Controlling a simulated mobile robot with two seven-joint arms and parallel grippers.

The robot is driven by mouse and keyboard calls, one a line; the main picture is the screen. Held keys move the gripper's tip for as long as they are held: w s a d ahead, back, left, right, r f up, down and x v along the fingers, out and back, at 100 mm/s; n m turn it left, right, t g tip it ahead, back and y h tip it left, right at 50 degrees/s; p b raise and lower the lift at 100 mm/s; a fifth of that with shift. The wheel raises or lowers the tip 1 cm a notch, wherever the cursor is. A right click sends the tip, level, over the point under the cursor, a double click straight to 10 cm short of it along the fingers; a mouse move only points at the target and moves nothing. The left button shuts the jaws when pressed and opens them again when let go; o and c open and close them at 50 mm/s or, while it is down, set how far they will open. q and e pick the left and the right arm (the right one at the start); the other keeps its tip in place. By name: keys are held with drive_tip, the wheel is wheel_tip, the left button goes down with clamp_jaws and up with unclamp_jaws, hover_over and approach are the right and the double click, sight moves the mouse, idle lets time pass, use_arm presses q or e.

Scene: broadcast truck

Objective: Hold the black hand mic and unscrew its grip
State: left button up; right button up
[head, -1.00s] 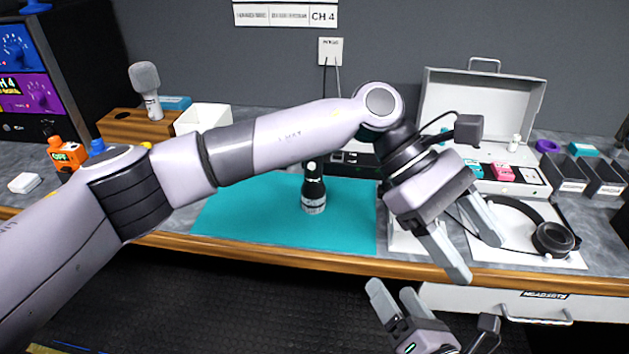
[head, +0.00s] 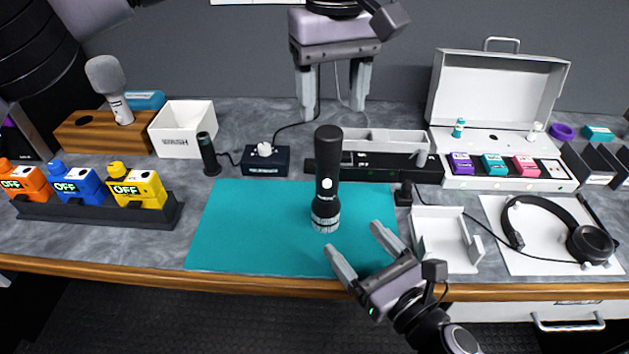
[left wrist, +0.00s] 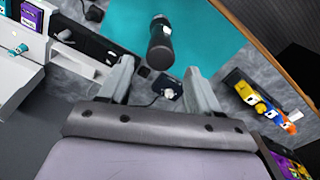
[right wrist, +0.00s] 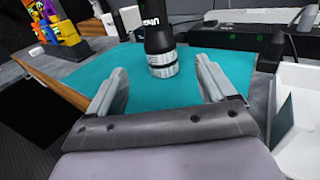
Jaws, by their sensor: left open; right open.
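The black hand mic (head: 327,172) stands upright on the teal mat (head: 240,240), with a ribbed silver ring at its lower end. My left gripper (head: 334,112) is open and empty, pointing down above and behind the mic; the left wrist view shows the mic (left wrist: 160,50) from above, beyond the open fingers (left wrist: 160,82). My right gripper (head: 355,245) is open and empty, low at the mat's front right. In the right wrist view the mic's silver ring (right wrist: 163,66) shows beyond and between the open fingers (right wrist: 160,75). Neither gripper touches the mic.
A grey mic in a wooden block (head: 80,145), a white bin (head: 182,140) and battery-like coloured blocks (head: 85,185) stand left. A small black box (head: 265,160) sits behind the mat. A white tray (head: 440,235), headset (head: 590,244) and open case (head: 500,95) are at right.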

sight(319, 198)
use_arm(q)
drive_tip(key=shift+w+a, duration=0.15)
drive_tip(key=shift+w, duration=0.05)
use_arm(e)
drive_tip(key=shift+w+a, duration=0.15)
drive_tip(key=shift+w, duration=0.05)
drive_tip(key=x, duration=1.1)
drive_tip(key=shift+w+a, duration=0.25)
drive_tip(key=shift+w, duration=0.05)
clamp_jaws()
use_arm(q)
drive_tip(key=m, duration=0.4)
drive_tip(key=shift+s+m, duration=0.15)
drive_tip(key=shift+m, duration=0.25)
drive_tip(key=m, duration=0.4)
drive_tip(key=shift+f, duration=3.95)
